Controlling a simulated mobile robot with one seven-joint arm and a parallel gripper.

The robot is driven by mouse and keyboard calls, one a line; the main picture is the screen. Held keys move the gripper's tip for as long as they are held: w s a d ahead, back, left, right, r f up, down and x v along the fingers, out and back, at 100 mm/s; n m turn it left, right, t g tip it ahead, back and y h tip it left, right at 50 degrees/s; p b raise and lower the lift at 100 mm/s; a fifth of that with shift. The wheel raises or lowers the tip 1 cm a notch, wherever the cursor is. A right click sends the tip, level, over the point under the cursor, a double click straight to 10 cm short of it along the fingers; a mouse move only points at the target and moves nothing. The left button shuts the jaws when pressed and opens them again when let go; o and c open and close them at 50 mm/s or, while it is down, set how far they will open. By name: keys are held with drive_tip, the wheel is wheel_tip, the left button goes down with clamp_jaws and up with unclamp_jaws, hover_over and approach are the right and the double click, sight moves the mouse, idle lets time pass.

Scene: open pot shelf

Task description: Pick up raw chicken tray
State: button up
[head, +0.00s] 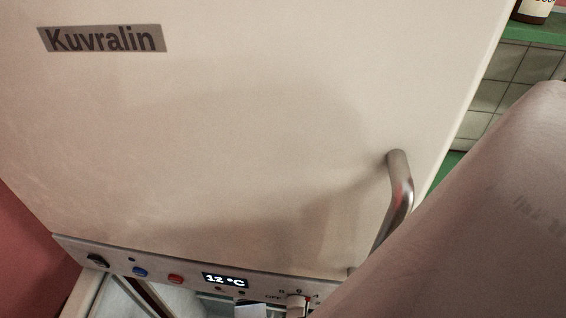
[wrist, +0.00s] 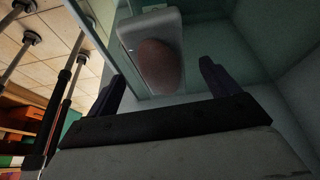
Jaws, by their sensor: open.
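The raw chicken tray (wrist: 124,36) is a pale tray holding a rounded pinkish-brown piece of meat (wrist: 157,66). It shows in the wrist view at top centre, on what looks like a glass shelf inside the fridge. My gripper (wrist: 162,72) has its two dark fingers spread wide, with nothing between them that I can see being held. The tray lies ahead of the fingers, roughly between them; the exact gap cannot be told. In the head view the gripper is not seen, and I cannot make out the tray.
The cream upper fridge door (head: 230,130) is shut, with a metal handle (head: 399,195). Below it a control panel (head: 190,277) reads 12 °C, above the open lower compartment. Fridge walls (wrist: 298,95) are close on the right in the wrist view. My arm covers the head view's right.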

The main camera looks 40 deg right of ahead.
drive_tip(key=shift+s+d+r+p, duration=0.25)
drive_tip(key=shift+s+d+p, duration=0.1)
drive_tip(key=shift+s+d, duration=0.4)
drive_tip(key=shift+p+x, duration=0.5)
drive_tip(key=shift+x, duration=0.75)
drive_tip(key=shift+a+f, duration=0.1)
drive_tip(key=shift+f, duration=0.35)
drive_tip(key=c, duration=1.3)
drive_tip(key=shift+r, duration=0.1)
